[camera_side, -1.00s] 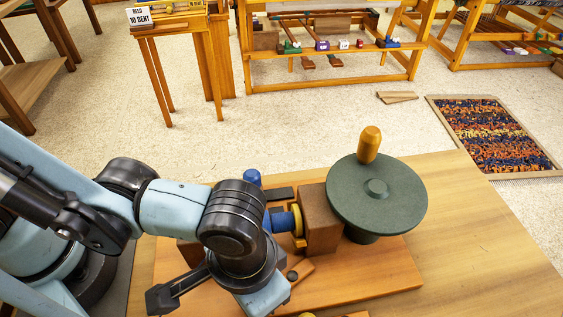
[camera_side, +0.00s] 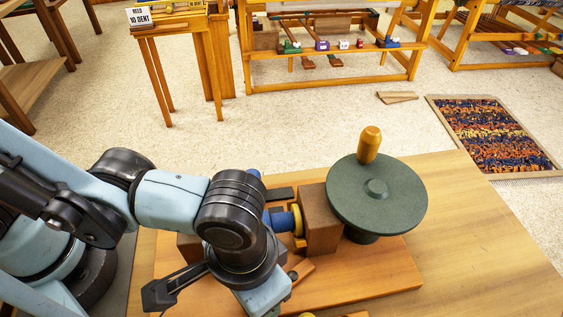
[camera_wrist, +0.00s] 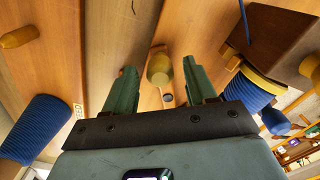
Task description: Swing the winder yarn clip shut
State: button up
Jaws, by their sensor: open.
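My gripper (camera_wrist: 160,90) is open in the wrist view, its two green fingers pointing down toward the wooden winder base (camera_wrist: 125,45). A yellow-tan knob (camera_wrist: 159,68) shows between the fingers, with a small dark round piece just below it. It may be the yarn clip's handle; I cannot tell whether the fingers touch it. In the side view my wrist hides the gripper tips and most of the clip area. The winder's green crank wheel (camera_side: 378,205) with an orange handle (camera_side: 370,145) stands on the right, beside a brown block (camera_side: 320,220).
The blue-wound spool (camera_wrist: 250,90) and brown block (camera_wrist: 275,30) stand close on the right in the wrist view. A blue yarn cone (camera_wrist: 38,128) stands at left, with another yellow knob (camera_wrist: 18,37) above it. The tabletop's right side (camera_side: 480,250) is clear.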

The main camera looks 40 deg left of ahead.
notch_tip(320, 180, up, 11)
dwell(0.5)
jog(key=w+a+f+n+g+h, duration=0.2)
jog(key=w+n+g, duration=0.25)
jog(key=n, duration=0.25)
jog(key=x, duration=1.1)
jog(key=shift+s+f, duration=0.1)
jog(key=shift+f, duration=0.3)
grip_shut()
